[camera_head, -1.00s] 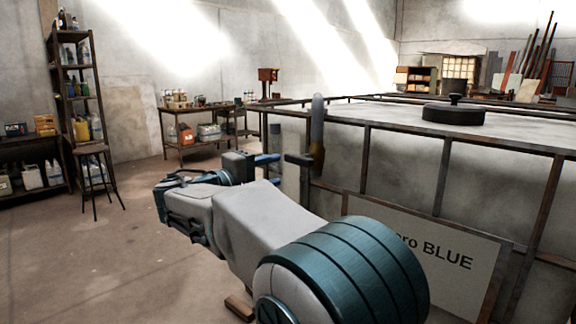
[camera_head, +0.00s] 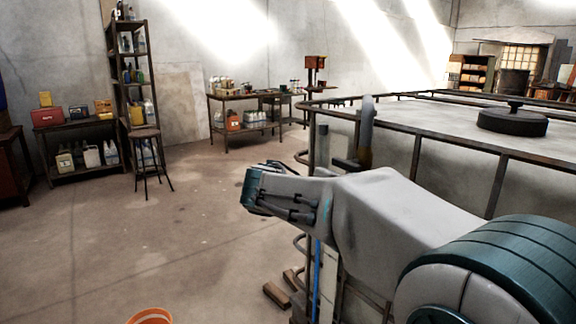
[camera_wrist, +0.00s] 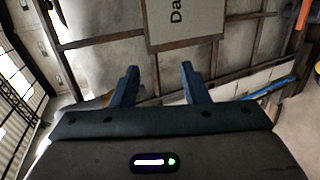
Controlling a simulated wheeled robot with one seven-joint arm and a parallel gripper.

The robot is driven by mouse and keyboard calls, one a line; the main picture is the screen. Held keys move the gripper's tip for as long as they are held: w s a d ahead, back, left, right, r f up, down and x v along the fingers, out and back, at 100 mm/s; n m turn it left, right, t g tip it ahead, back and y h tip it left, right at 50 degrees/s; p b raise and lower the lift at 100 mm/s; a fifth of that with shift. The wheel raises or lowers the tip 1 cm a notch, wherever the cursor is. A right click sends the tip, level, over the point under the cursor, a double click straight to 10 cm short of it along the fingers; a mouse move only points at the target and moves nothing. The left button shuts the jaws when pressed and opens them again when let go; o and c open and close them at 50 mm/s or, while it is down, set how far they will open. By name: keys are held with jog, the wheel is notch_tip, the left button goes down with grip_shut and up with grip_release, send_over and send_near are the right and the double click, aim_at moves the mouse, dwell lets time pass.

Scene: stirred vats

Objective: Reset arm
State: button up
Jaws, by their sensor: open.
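My gripper shows in the wrist view (camera_wrist: 158,82) with its two blue fingers apart and nothing between them. In the head view my arm reaches forward from the lower right, beside the large grey vat (camera_head: 440,135), and its own links hide the gripper. A sign (camera_wrist: 185,22) with partly visible lettering shows beyond the fingers in the wrist view. An upright grey handle (camera_head: 366,130) stands at the near left corner of the vat, just behind my arm.
A stool (camera_head: 147,150) stands before a tall shelf (camera_head: 118,80) with bottles. A table (camera_head: 245,97) with containers stands at the back. An orange bucket rim (camera_head: 150,316) shows at the bottom edge. Wooden blocks (camera_head: 276,295) lie by the vat.

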jog(key=s+d+f+m+g+y+p, duration=0.25)
jog(key=s+d+y+p, duration=0.3)
jog(key=s, duration=0.45)
jog(key=s+a+m+y+p, duration=0.2)
jog(key=s+y+p, duration=0.1)
jog(key=s, duration=0.3)
jog(key=s+a+f+m+g+y+p, duration=0.1)
jog(key=s+m+y+p, duration=0.1)
jog(key=s+p, duration=0.3)
jog(key=shift+s+a+y, duration=0.35)
jog(key=shift+s+y, duration=0.2)
jog(key=shift+s, duration=0.3)
jog(key=shift+g, duration=0.25)
